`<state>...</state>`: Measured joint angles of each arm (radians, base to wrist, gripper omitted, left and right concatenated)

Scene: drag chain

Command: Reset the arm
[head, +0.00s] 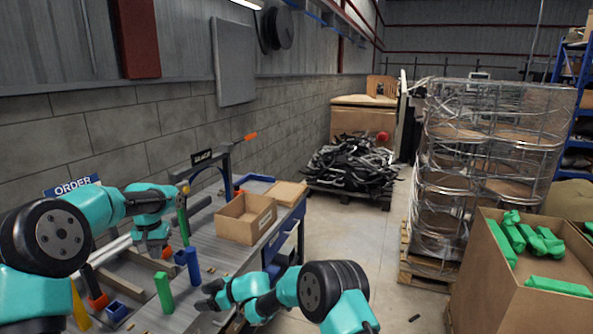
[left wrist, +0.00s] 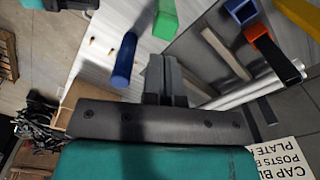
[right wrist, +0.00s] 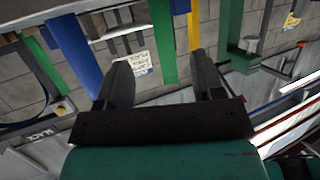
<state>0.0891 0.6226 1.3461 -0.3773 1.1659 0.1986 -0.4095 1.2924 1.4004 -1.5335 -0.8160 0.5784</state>
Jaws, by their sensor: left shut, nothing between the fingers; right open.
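My left gripper (head: 153,252) points down over the workbench (head: 215,242) in the head view. In the left wrist view its fingers (left wrist: 165,72) are together and empty. A blue post (left wrist: 125,60) and a green post (left wrist: 165,22) stand apart from them. In the head view the blue post (head: 193,267) and green post (head: 164,292) stand upright on the bench. My right gripper (head: 205,298) is low at the bench's front side.
An open cardboard box (head: 246,218) sits on the bench. Small blue bins, orange-and-black tools and a yellow bar lie near the left arm. A large carton (head: 520,285) with green parts stands at right.

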